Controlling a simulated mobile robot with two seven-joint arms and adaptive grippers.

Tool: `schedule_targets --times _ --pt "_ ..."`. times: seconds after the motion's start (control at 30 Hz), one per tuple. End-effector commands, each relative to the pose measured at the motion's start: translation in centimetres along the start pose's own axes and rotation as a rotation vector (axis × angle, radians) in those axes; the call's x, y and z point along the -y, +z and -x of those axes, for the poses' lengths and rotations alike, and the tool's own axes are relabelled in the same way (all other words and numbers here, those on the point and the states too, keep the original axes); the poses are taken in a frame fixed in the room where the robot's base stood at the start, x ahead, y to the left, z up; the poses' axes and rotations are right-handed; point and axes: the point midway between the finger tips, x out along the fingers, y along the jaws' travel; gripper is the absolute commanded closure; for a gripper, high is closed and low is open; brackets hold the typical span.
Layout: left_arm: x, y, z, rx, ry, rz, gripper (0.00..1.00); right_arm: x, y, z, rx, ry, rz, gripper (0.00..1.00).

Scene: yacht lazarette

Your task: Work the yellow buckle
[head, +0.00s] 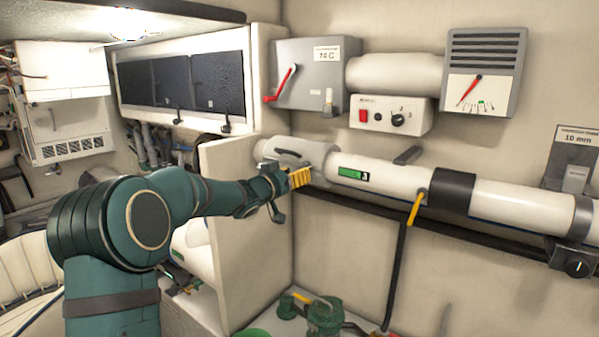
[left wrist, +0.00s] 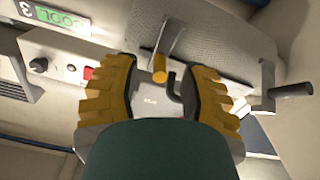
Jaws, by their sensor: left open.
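My left gripper (head: 288,192) is open at the left end of the long white cylinder, by a grey clamp-like band (head: 300,149). In the left wrist view its two yellow-padded fingers (left wrist: 160,88) stand apart. Between them shows a small yellow-orange rounded end (left wrist: 160,70) on a grey T-shaped piece, which may be the yellow buckle. I see no finger closed on it; whether they touch it I cannot tell. A separate yellow lever (head: 415,208) hangs below the cylinder farther right in the head view. My right gripper is in neither view.
The white cylinder (head: 390,180) with a green label runs along the wall. Above are a grey box with a red lever (head: 310,75), a switch box (head: 390,114) and a gauge (head: 482,72). A pale partition (head: 245,235) stands close behind my arm. Green fittings (head: 325,315) lie below.

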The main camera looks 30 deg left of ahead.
Motion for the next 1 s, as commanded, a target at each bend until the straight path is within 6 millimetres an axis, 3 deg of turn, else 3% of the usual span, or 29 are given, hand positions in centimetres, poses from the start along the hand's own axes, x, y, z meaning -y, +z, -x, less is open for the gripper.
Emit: schedule_targets --times 0.2,0.57,0.7,1.0 --pt "0.0 0.0 -2.1 0.0 0.0 0.001 0.57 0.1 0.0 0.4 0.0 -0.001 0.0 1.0" --pt "0.0 0.0 -2.4 0.0 0.0 0.0 0.54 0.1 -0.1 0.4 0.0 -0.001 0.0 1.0" --pt "0.0 0.0 -2.4 0.0 0.0 0.0 1.0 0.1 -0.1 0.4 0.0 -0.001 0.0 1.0" --pt "0.0 0.1 -2.4 -0.001 0.0 0.0 1.0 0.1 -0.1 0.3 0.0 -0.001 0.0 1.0"
